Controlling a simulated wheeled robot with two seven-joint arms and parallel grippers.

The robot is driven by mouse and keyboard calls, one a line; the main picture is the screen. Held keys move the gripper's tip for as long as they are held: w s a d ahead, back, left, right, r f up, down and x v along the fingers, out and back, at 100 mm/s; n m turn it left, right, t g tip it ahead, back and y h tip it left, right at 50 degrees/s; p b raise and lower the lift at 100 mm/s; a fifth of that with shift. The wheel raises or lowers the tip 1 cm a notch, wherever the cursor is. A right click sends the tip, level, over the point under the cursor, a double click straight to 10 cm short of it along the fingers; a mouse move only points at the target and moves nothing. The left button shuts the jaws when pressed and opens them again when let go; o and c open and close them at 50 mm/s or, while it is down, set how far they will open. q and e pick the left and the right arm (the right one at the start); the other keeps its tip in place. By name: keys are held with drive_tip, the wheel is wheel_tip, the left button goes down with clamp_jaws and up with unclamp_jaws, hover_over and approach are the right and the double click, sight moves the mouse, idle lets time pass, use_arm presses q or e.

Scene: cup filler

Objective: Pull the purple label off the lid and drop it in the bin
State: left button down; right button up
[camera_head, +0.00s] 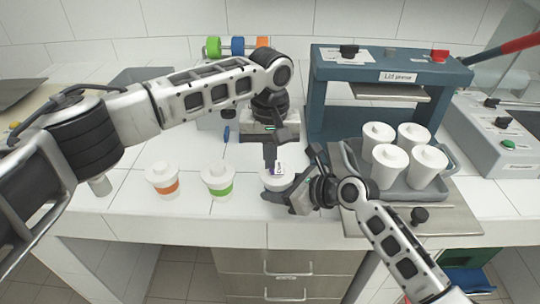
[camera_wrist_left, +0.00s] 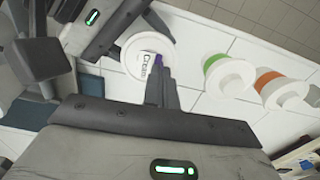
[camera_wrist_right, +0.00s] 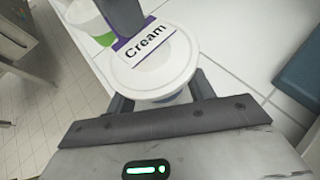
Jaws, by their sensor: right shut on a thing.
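The purple-edged label (camera_wrist_right: 145,42) reads "Cream" and lies at the top of a white lid (camera_wrist_right: 160,78). The lid sits on a white cup (camera_head: 274,182) near the counter's front edge. In the left wrist view the label (camera_wrist_left: 149,66) shows beside my left fingertips. My right gripper (camera_head: 297,193) is shut on this cup from the front right. My left gripper (camera_head: 270,165) points down from above, its fingers close together at the label's purple edge. Whether they pinch the label is unclear. I cannot pick out the bin with certainty.
A cup with an orange band (camera_head: 164,184) and one with a green band (camera_head: 219,188) stand to the left. A grey tray (camera_head: 398,190) of several white cups stands right, before the blue lid press (camera_head: 318,100). Green and blue items (camera_head: 468,270) show below the counter at right.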

use_arm(q)
drive_tip(key=shift+r, duration=0.15)
idle(0.4)
drive_tip(key=shift+r, duration=2.45)
use_arm(e)
drive_tip(key=o, duration=0.8)
drive_tip(key=shift+o, duration=0.2)
drive_tip(key=v, duration=1.2)
